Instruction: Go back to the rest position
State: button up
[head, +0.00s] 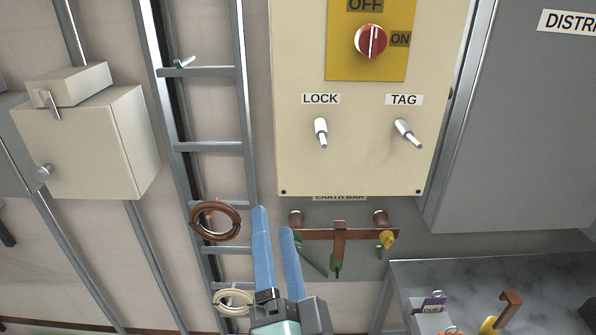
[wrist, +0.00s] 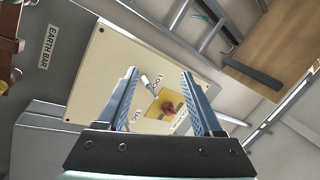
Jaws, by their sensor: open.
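My gripper (head: 272,222) has two blue fingers pointing up, just below the cream switch panel (head: 300,172), in the head view. The fingers stand apart with nothing between them. In the wrist view my gripper (wrist: 158,82) is also open and empty, with the panel (wrist: 95,82) beyond it.
A copper earth bar (head: 340,234) is behind the fingers to the right. A grey bench (head: 520,275) holds a tray (head: 425,318) with several items at lower right. A cable ladder (head: 209,147) with a brown coil (head: 215,220) is to the left, beside a cream box (head: 85,147).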

jog(key=s+d+r+n+t+h, duration=0.1)
jog(key=s+r+n+t, duration=0.1)
jog(key=r, duration=0.9)
jog(key=s+r+n+t+h+p, duration=0.1)
jog(key=r+n, duration=0.3)
jog(key=r, duration=0.7)
jog(key=s+d+r+n+t+h+p, duration=0.1)
jog(key=s+r+n+t+h, duration=0.1)
jog(key=r, duration=0.9)
jog(key=shift+s+d+n+t, duration=0.35)
jog(key=shift+s+n+t, duration=0.25)
jog(key=shift+s+n, duration=0.35)
jog(key=shift+f, duration=0.1)
